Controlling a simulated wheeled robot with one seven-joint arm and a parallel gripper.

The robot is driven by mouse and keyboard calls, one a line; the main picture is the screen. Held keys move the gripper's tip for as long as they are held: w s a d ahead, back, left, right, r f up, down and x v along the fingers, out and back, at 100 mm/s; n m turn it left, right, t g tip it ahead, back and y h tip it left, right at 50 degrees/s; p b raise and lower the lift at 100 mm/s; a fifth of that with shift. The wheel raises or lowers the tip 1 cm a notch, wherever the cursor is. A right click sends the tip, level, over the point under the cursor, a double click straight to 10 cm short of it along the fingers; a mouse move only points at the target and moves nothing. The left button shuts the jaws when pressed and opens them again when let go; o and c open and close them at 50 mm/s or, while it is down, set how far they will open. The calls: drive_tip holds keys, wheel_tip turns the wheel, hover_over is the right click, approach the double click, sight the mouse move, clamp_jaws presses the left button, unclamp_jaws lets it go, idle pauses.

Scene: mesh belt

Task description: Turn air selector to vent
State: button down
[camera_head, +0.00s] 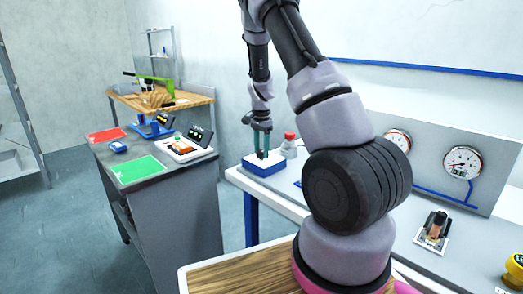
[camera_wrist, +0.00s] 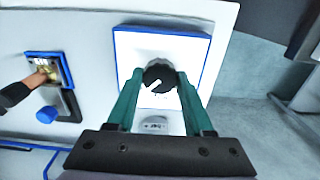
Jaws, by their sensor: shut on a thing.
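The air selector is a round black knob (camera_wrist: 159,76) with a white pointer mark, on a white plate with a blue border (camera_wrist: 200,44). The mark points toward the lower left in the wrist view. My gripper (camera_wrist: 160,84) is shut on the knob, with one teal finger on each side. A small grey label or part (camera_wrist: 153,124) shows below the knob; its text is too small to read. In the head view my gripper (camera_head: 262,151) points down at the white and blue selector box (camera_head: 263,168) on the bench; the knob is hidden there.
A red-capped item (camera_head: 289,146) stands close to the right of my gripper. Gauges (camera_head: 462,162) sit on the back panel. A grey cabinet (camera_head: 165,200) stands across a floor gap.

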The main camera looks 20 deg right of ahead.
sight(261, 151)
idle(0.3)
drive_tip(key=shift+c, duration=1.4)
unclamp_jaws()
drive_tip(key=shift+r, duration=0.15)
wheel_tip(261, 151, up, 10)
drive_tip(key=shift+r, duration=0.25)
drive_tip(key=s+a+r+n+t+y, duration=0.1)
drive_tip(key=s+a+r+n+t, duration=0.15)
drive_tip(key=s+r, duration=0.5)
drive_tip(key=s+a+r+n+t+y, duration=0.1)
drive_tip(key=s+a+r+n, duration=0.15)
drive_tip(key=s+r, duration=0.5)
drive_tip(key=s+a+r+n+t, duration=0.2)
drive_tip(key=s+r, duration=0.1)
drive_tip(key=s, duration=0.4)
drive_tip(key=s+a+r+n+t, duration=0.1)
drive_tip(key=s+a+r+n, duration=0.1)
drive_tip(key=s, duration=0.5)
drive_tip(key=shift+s+a+r+n+t, duration=0.3)
drive_tip(key=shift+s+a+r+t, duration=0.05)
drive_tip(key=shift+a+r, duration=0.25)
